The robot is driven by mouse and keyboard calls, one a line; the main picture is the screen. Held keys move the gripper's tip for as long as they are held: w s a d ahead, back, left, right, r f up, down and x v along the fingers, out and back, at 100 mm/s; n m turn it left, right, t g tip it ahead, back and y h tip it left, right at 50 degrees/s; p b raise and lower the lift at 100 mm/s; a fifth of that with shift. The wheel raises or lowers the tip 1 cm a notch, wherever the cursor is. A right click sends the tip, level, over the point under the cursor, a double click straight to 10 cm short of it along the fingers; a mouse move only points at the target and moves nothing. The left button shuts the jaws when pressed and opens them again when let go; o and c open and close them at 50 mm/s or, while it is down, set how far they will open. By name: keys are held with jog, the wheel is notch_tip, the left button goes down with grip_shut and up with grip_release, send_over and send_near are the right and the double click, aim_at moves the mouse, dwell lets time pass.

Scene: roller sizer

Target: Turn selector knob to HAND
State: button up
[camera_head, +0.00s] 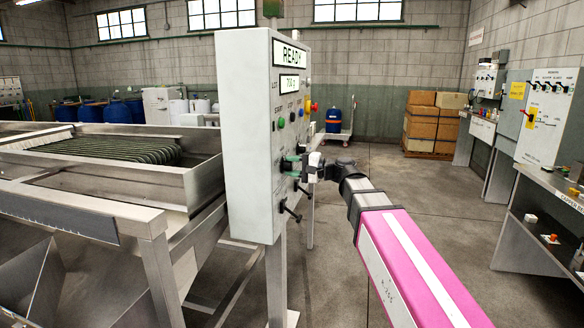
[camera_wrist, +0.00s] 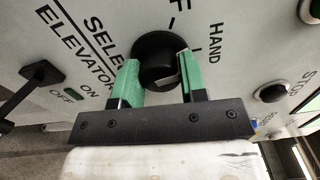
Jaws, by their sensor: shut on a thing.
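The selector knob (camera_wrist: 158,60) is black and round with a pale pointer mark on its face. It sits on the grey control panel (camera_wrist: 235,50), with the word HAND beside it on the right in the wrist view. My gripper (camera_wrist: 160,80) has green finger pads, one on each side of the knob, and is shut on it. In the head view my gripper (camera_head: 297,165) reaches the front of the control box (camera_head: 247,130), and the knob there is mostly hidden by the fingers.
A black STOP button (camera_wrist: 271,92) lies to the right. A metal roller machine (camera_head: 120,200) stands left of the box. The floor (camera_head: 400,190) behind my arm is clear.

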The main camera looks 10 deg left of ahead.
jog(key=shift+m, duration=0.9)
jog(key=o, duration=0.9)
jog(key=shift+o, duration=0.2)
jog(key=shift+d, duration=0.15)
jog(key=d, duration=1)
jog(key=shift+s+d, duration=0.25)
jog(key=shift+s, duration=0.15)
